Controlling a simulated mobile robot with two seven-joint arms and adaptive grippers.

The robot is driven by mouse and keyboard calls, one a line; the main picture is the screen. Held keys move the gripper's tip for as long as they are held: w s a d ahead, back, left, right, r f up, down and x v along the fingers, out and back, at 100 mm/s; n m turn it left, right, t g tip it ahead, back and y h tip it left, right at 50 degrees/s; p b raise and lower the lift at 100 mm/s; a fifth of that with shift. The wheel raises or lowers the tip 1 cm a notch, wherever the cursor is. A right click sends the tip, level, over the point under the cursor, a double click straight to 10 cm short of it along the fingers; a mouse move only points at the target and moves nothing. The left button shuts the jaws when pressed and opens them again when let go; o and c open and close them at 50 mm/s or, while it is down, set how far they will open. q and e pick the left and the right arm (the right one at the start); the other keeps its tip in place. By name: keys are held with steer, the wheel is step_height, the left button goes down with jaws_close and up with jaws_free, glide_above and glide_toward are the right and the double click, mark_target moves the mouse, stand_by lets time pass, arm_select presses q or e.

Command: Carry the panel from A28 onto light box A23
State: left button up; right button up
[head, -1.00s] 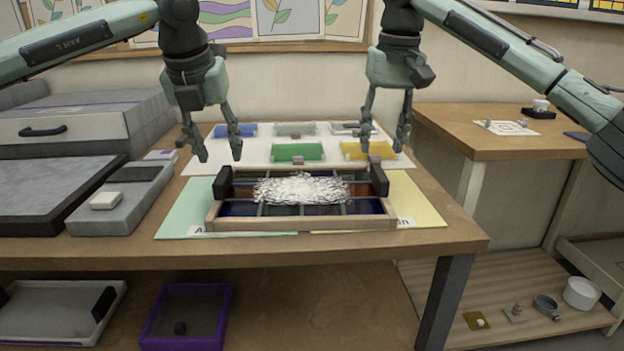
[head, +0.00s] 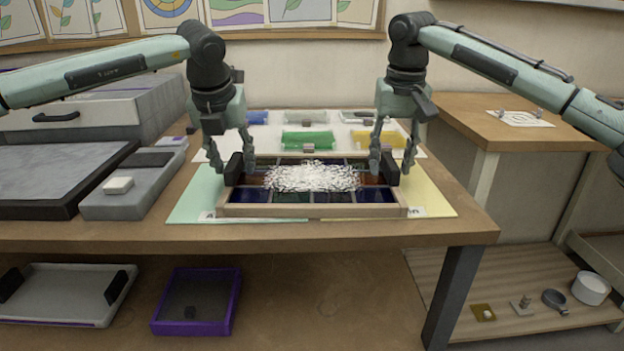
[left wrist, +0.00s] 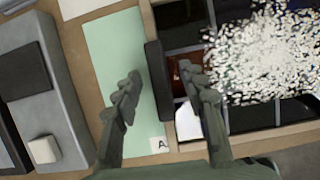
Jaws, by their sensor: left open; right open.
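The panel is a wooden-framed tray (head: 310,211) of coloured glass panes with a black handle at each end. A heap of white granules (head: 312,177) covers its middle. It lies on a green mat (head: 195,205) and a yellow mat (head: 430,195). My left gripper (head: 231,166) is open at the left handle; the left wrist view shows its fingers on either side of that handle (left wrist: 157,82). My right gripper (head: 387,160) is open at the right handle (head: 389,168). I cannot read labels A28 or A23; a flat grey-topped box (head: 50,175) stands at the left.
A grey tray (head: 130,190) with a white block (head: 118,185) sits between the grey-topped box and green mat. Coloured trays, including a green one (head: 305,139), lie behind the panel. A purple bin (head: 195,300) is on the lower shelf. A side table (head: 530,130) stands right.

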arm_select(q)
steer(key=shift+w+f, duration=0.1)
steer(key=shift+f, duration=0.15)
arm_select(e)
steer(key=shift+f, duration=0.25)
arm_select(q)
jaws_close()
arm_select(e)
jaws_close()
